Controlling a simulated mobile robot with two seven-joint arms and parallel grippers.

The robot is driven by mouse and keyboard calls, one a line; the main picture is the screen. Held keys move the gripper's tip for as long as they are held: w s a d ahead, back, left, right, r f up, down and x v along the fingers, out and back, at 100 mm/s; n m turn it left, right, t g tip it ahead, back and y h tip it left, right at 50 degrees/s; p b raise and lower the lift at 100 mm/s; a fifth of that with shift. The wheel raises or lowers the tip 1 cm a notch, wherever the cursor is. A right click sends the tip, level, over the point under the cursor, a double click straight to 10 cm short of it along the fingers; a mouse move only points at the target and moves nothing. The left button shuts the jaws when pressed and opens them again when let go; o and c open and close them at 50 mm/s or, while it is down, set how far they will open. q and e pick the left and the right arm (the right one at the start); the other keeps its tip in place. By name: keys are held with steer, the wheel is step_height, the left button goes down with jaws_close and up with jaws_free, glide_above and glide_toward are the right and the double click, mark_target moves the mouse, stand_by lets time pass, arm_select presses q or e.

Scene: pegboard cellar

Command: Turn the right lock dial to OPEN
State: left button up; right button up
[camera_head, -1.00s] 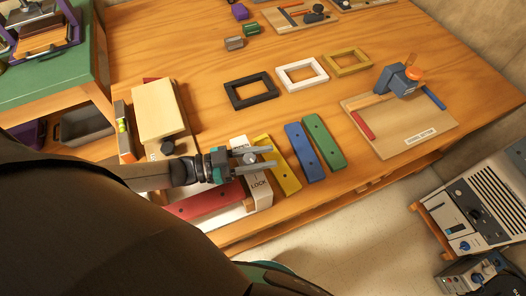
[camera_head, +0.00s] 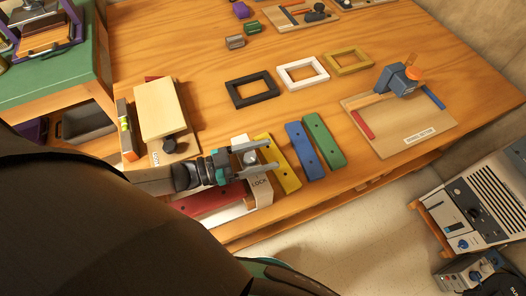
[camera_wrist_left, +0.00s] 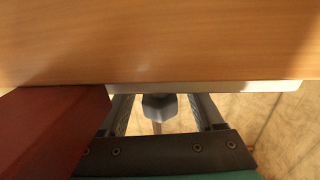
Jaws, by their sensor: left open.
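The right lock dial is a grey knob (camera_head: 249,158) on a white box with a LOCK label (camera_head: 259,183) near the table's front edge. My left gripper (camera_head: 267,156) is open, with one finger on each side of the knob in the head view. In the left wrist view the faceted grey knob (camera_wrist_left: 160,107) sits between the spread fingers, and I cannot tell whether they touch it. The dial's pointer and any OPEN mark are hidden or too small to read. A second, dark dial (camera_head: 173,144) is on the panel to the left. My right gripper is not in view.
A red bar (camera_head: 208,199) lies under my left forearm, close to the gripper. Yellow (camera_head: 285,170), blue (camera_head: 302,150) and green (camera_head: 324,141) bars lie just right. A level (camera_head: 126,130) stands left. Mid-table around the frames (camera_head: 252,90) has free room.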

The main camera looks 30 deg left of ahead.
arm_select(q)
steer(key=shift+r, duration=0.15)
step_height(320, 180, up, 20)
steer(key=p, duration=0.8)
steer(key=shift+w+f, duration=0.1)
steer(key=shift+f, duration=0.1)
